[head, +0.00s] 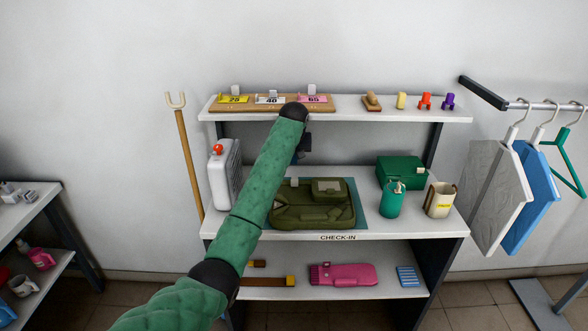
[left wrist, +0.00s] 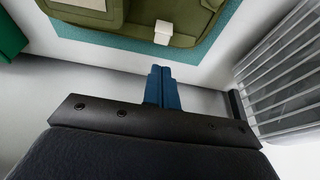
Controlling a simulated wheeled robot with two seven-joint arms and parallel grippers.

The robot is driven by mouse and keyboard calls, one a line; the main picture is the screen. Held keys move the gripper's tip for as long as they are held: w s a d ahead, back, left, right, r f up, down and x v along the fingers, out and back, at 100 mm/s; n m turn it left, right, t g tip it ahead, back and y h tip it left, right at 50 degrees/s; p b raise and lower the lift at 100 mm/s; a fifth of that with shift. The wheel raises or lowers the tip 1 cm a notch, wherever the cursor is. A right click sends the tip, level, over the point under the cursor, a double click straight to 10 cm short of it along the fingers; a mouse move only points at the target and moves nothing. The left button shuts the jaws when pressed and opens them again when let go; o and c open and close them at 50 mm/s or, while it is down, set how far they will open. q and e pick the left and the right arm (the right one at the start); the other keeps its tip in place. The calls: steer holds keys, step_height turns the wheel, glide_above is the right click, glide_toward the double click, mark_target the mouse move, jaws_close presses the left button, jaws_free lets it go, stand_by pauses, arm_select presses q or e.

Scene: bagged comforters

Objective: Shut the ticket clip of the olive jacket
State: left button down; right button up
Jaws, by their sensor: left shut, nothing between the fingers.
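The olive jacket (head: 320,213) lies folded on a teal mat (head: 361,204) on the middle shelf, with a pocket and a small pale patch on its right part. In the left wrist view the jacket (left wrist: 190,12) is at the top, with a white clip (left wrist: 163,33) at its edge. My left gripper (head: 302,157) is behind the jacket's back edge. Its blue fingers (left wrist: 161,72) are shut, empty and apart from the clip. My right gripper is not in view.
A white ribbed case (head: 226,172) stands left of the jacket. A green box (head: 401,172), green canister (head: 392,200) and cream cup (head: 439,200) stand right. Hangers hang from a rail (head: 545,106) at right.

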mark_target(295, 181)
arm_select(q)
steer(key=shift+p+x, duration=1.25)
steer(key=shift+x, duration=2.6)
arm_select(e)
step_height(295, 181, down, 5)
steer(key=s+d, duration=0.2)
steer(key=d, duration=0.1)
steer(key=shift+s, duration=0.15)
arm_select(q)
steer(key=shift+a, duration=0.1)
